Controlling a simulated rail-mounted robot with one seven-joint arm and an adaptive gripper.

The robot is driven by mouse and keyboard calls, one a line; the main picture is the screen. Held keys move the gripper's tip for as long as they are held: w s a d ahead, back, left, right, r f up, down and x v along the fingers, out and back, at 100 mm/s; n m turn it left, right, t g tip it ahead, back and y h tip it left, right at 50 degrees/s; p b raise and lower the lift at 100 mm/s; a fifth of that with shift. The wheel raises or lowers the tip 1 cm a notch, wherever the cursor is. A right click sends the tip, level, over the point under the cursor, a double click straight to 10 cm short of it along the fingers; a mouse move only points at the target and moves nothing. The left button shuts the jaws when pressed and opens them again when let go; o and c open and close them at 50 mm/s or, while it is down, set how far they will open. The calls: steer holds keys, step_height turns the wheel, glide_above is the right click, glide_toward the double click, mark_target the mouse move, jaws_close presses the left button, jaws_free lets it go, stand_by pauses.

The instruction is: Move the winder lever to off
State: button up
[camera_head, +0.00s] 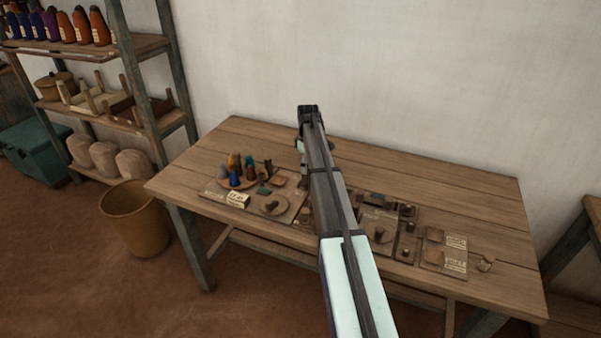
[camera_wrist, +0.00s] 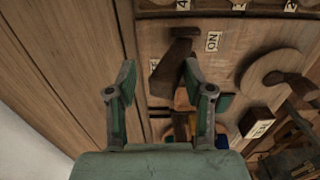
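My gripper (camera_wrist: 159,68) is open, with its two green fingers apart in the wrist view. A dark brown wooden lever (camera_wrist: 171,68), which appears to be the winder lever, lies beyond the fingertips, nearer the right finger, which partly overlaps it in the picture. I cannot tell whether they touch. An "ON" label (camera_wrist: 212,42) is to the right of the lever. Another label (camera_wrist: 153,65) is mostly hidden beside the lever's left edge. In the head view my arm covers the lever, and my gripper (camera_head: 301,150) shows only partly, over the middle of the table.
The wooden table (camera_head: 440,180) is clear along its back. A round disc with a knob (camera_head: 271,205) and coloured cones (camera_head: 237,172) stand left of my arm. Panels with several small knobs (camera_head: 380,232) lie right of it. A shelf (camera_head: 140,45) stands at the left.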

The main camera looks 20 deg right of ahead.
stand_by(0.5)
steer(key=shift+r+p, duration=1.55)
steer(key=shift+r, duration=1.65)
steer(key=shift+a, duration=0.1)
